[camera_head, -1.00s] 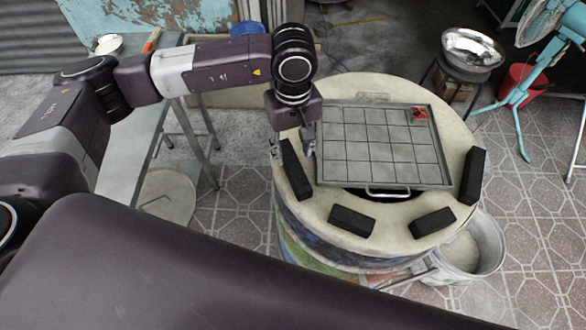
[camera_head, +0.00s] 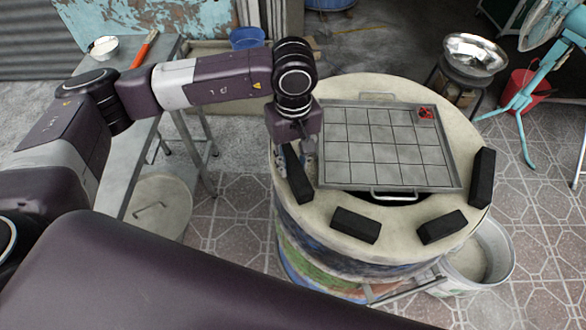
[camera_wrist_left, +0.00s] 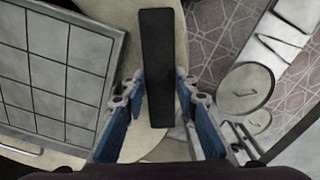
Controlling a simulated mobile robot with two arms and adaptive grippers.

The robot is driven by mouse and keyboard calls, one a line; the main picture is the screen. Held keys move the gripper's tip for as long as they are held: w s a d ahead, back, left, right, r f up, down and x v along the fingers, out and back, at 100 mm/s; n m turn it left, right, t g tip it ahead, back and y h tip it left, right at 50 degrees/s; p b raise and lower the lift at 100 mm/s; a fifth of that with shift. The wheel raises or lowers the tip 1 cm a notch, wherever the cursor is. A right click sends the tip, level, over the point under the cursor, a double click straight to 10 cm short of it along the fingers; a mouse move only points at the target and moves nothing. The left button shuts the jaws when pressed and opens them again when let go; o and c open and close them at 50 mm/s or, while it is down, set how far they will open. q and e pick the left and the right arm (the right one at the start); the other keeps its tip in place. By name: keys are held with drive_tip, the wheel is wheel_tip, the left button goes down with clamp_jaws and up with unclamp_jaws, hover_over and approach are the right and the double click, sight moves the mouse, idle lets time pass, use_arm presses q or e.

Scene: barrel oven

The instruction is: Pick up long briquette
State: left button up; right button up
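The long briquette (camera_head: 297,175) is a black bar lying on the left part of the barrel oven's pale rim (camera_head: 395,232). It also shows in the left wrist view (camera_wrist_left: 158,60), running from the top edge down between the fingers. My left gripper (camera_head: 293,152) is over the briquette's far end in the head view. In the left wrist view my left gripper (camera_wrist_left: 160,82) is open, with one blue-padded finger on each side of the bar. I cannot tell whether either finger touches it. My right gripper is not in view.
A gridded metal tray (camera_head: 385,150) with a small red item (camera_head: 425,113) covers the barrel's middle, close beside the gripper. Other black briquettes lie on the rim at the front (camera_head: 355,225), front right (camera_head: 442,227) and right (camera_head: 481,178). A metal table (camera_head: 140,130) stands left.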

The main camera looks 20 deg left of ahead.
sight(293, 165)
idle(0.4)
use_arm(q)
drive_tip(key=shift+r+p, duration=1.2)
drive_tip(key=shift+r, duration=2.35)
drive_tip(key=shift+f, duration=0.1)
